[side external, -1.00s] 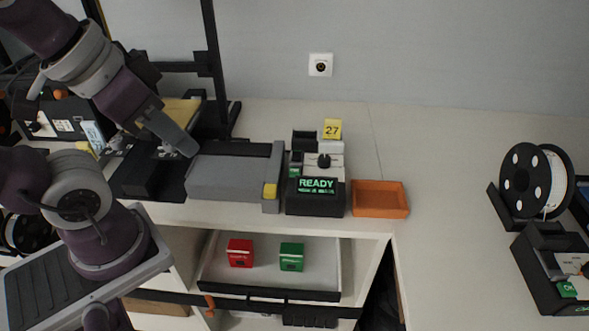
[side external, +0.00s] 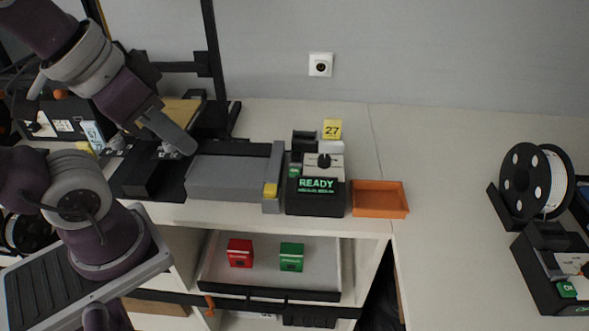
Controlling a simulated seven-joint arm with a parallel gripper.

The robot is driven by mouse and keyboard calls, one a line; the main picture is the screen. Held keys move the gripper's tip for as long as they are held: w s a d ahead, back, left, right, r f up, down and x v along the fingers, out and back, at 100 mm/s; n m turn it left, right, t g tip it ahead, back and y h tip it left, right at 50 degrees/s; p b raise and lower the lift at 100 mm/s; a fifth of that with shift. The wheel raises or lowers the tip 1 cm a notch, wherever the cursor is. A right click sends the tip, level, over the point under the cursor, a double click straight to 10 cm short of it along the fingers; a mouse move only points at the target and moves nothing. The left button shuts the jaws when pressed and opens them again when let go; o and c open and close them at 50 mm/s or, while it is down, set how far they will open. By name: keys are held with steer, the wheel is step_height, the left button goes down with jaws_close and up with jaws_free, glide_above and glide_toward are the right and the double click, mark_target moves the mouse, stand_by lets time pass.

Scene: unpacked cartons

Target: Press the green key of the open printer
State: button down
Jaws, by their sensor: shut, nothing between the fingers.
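A black control unit (side external: 316,205) with a lit display reading "READY" (side external: 317,185) stands in the middle of the bench. A small green key (side external: 294,171) shows at the left of its panel, beside a dark knob (side external: 323,161). A grey flat machine body (side external: 235,177) with a yellow block (side external: 270,190) adjoins it on the left. Another unit at the lower right has a green key marked "OK" (side external: 566,289). My gripper (side external: 189,150) is shut and empty, at the left end of the grey body and well away from both green keys. Whether it touches anything is unclear.
An orange tray (side external: 380,209) stands right of the control unit, and a yellow "27" tag (side external: 332,129) behind. A filament spool (side external: 523,180) stands at right. An open drawer (side external: 325,265) below holds red (side external: 240,253) and green (side external: 291,257) boxes. Bench between tray and spool is clear.

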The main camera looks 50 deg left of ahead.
stand_by(0.8)
steer(key=w+a+r+m+t+y, duration=0.2)
steer(key=w+a+t+y, duration=0.15)
steer(key=w+a, duration=0.5)
steer(key=m+g+h, duration=0.2)
steer(key=m+h, duration=0.8)
steer(key=m, duration=0.5)
glide_above(289, 170)
step_height(289, 170, down, 8)
steer(key=shift+f+y, duration=0.15)
steer(key=shift+y, duration=0.1)
steer(key=shift+f, duration=4.4)
